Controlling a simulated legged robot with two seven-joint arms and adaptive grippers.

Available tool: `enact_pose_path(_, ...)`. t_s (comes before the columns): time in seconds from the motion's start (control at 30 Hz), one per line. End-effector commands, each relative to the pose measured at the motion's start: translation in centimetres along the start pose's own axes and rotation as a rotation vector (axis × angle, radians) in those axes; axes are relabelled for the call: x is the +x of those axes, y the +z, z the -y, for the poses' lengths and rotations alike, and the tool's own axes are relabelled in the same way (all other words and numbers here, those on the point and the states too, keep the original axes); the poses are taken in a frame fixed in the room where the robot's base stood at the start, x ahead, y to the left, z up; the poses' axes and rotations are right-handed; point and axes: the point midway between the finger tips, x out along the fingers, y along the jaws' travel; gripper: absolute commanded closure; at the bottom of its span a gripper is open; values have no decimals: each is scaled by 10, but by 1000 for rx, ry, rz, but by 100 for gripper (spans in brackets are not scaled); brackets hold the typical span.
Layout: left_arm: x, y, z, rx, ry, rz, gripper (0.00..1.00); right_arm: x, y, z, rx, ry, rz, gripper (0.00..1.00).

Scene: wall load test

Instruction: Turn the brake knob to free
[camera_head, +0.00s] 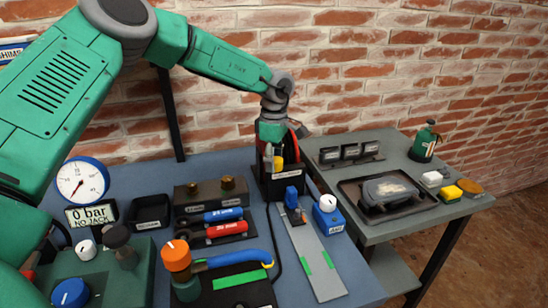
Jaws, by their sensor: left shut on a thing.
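My left arm comes in from the left, and its gripper (273,164) points down over a black box (284,184) at the back of the blue-grey bench. It is shut on a small yellow thing (279,163), partly hidden by the fingers. Which knob is the brake knob I cannot tell for sure. A white knob (327,202) sits on a small blue box (331,217) beside a grey rail (315,257), right of and nearer than my gripper. Its label is too small to read. The gripper is apart from this knob. My right gripper is not in view.
A blue slider (291,197) sits on the rail. A second table (452,210) at right holds a black tray (355,207). A brick wall stands behind.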

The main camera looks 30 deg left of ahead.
Motion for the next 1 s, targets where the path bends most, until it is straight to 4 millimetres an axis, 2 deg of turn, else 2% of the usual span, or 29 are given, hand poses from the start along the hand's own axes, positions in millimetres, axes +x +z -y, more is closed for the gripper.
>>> enact_pose_path(0.03, -2, 2, 2, -37, -5, 4, 93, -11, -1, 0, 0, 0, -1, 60)
enact_pose_path(0.17, -1, 2, 1, -124, -4, 3, 93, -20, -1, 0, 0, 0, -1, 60)
enact_pose_path(0.53, 2, 5, 1, -154, -1, 3, 93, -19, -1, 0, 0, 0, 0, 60)
enact_pose_path(0.57, 2, 5, 1, -154, -2, 3, 53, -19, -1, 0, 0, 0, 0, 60)
enact_pose_path(0.6, 1, 5, 1, -154, -2, 3, 44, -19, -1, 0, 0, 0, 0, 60)
enact_pose_path(1.0, -7, 2, 1, -155, 3, 5, 44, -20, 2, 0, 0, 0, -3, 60)
